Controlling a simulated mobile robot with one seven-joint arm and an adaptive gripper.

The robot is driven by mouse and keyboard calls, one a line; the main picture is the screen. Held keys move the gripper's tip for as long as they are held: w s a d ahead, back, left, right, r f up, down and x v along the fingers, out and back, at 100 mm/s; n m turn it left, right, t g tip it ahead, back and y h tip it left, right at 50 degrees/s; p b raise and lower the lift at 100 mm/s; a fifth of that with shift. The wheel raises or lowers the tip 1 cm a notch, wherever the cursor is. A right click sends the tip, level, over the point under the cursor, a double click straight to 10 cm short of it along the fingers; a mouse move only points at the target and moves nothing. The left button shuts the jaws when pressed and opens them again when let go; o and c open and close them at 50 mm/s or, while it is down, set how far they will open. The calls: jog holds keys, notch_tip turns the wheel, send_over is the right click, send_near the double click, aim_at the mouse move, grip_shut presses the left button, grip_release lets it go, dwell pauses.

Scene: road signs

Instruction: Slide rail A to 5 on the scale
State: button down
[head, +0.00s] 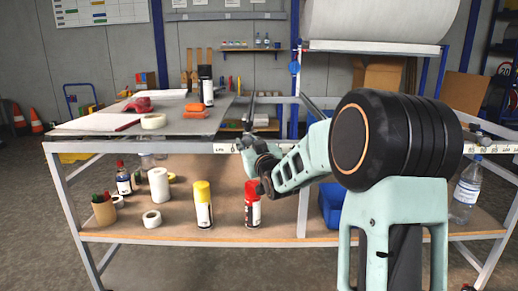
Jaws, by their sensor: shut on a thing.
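The scale (222,148) is a pale strip along the front edge of the worktable, and some of its marks also show at the far right. My arm hides much of its middle, and the numbers are too small to read surely. Two dark rails run front to back over the table's open part; I take the left one (250,113) to be rail A, though no letter is legible. My gripper (247,144) is at that rail's front end, just above the scale's left part, and is shut on it. The fingers are small and the exact contact is unclear.
A grey sheet (190,127) with a tape roll, red tool and orange items covers the table's left. Below, a shelf (275,228) holds a yellow-capped can (202,204), a red can (252,203), a blue bin (331,206) and a bottle (466,190).

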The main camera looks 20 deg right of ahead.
jog(key=shift+w+r, duration=0.1)
jog(key=shift+r, duration=0.25)
jog(key=c, duration=1.9)
grip_release()
jog(key=shift+d, duration=0.1)
jog(key=o, duration=0.3)
jog(key=shift+f, duration=0.2)
jog(key=s, duration=1.2)
jog(key=shift+d, duration=0.25)
jog(key=shift+r, duration=0.1)
